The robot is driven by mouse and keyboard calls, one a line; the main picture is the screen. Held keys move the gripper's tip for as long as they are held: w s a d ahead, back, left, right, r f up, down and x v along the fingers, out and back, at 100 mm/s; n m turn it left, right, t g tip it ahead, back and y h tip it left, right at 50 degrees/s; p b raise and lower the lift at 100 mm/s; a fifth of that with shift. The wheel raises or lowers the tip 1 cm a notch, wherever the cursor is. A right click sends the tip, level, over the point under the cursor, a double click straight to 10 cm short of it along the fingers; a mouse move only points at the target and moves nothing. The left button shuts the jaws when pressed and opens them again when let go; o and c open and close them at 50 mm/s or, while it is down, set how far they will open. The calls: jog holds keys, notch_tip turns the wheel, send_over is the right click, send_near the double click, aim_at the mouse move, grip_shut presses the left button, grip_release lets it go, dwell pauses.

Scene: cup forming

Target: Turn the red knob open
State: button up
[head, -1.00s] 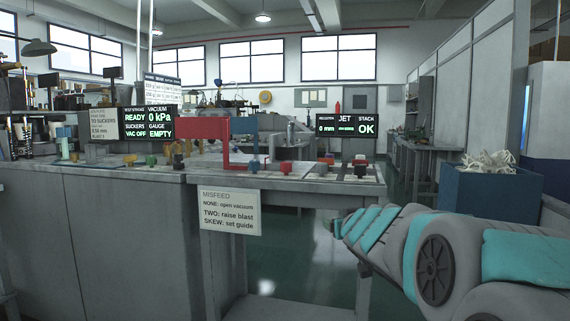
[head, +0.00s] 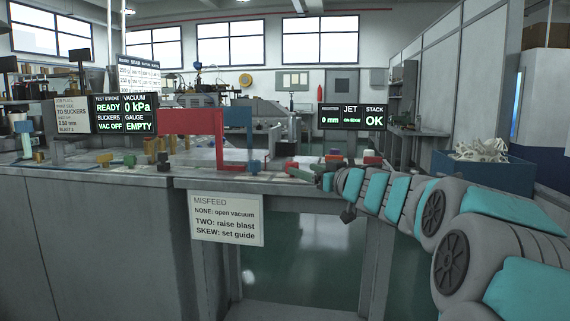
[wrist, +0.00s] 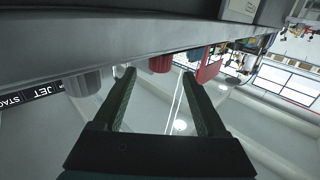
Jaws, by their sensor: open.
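Several red knobs stand along the right part of the bench. In the head view one (head: 291,165) is left of my gripper, and another red piece (head: 372,160) is behind my forearm. Which one the task means I cannot tell. In the wrist view, which is upside down, my gripper (wrist: 156,73) is open and empty. A red knob (wrist: 160,64) shows just beyond and between the fingertips, apart from them as far as I can tell.
A red frame (head: 190,122) and a blue post (head: 250,118) rise from the bench, left of my gripper. A jet display (head: 351,117) reads OK. A vacuum display (head: 124,114) reads EMPTY. A misfeed sign (head: 226,218) hangs at the front. A blue bin (head: 490,172) stands at right.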

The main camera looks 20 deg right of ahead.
aim_at(296, 166)
jog(key=w, duration=0.2)
jog(key=w+a, duration=0.1)
jog(key=w, duration=0.2)
jog(key=shift+f, duration=0.1)
jog(key=shift+w+a, duration=0.15)
jog(key=shift+w, duration=0.65)
grip_shut()
